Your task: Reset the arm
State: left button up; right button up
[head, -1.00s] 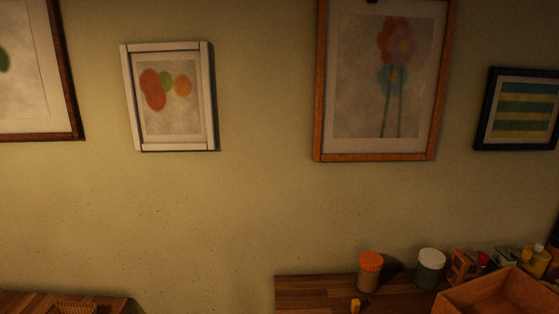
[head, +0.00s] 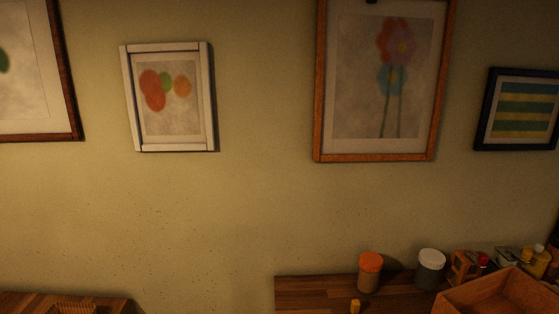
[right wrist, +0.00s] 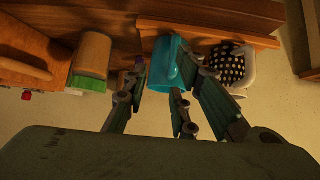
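My right gripper (right wrist: 167,72) shows in the right wrist view with its dark green fingers spread apart. A teal cup-like object (right wrist: 172,55) shows between and beyond the fingertips. I cannot tell whether the fingers touch it, but they do not look closed around it. Neither arm shows in the head view, and my left gripper is not in any view.
In the head view a wooden counter (head: 315,290) holds an orange-lidded jar (head: 369,272), a white-lidded jar (head: 430,268) and a wooden box (head: 500,294). A second wooden surface (head: 110,304) is at lower left. The right wrist view also shows a polka-dot item (right wrist: 224,64).

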jog(key=s+d+f+n+g, duration=0.1)
jog(key=s+f+g, duration=0.25)
jog(key=s, duration=0.45)
jog(key=s+d+f+n+g, duration=0.1)
jog(key=s+f+g, duration=0.2)
jog(key=s+f, duration=0.3)
notch_tip(320, 180, down, 26)
jog(key=s+g+b, duration=0.1)
jog(key=s+b, duration=0.2)
jog(key=s+d+f+g+b, duration=0.1)
jog(key=s+d+f+b, duration=0.1)
jog(key=s+f, duration=1.5)
jog(key=shift+d+f, duration=0.6)
jog(key=shift+f, duration=0.55)
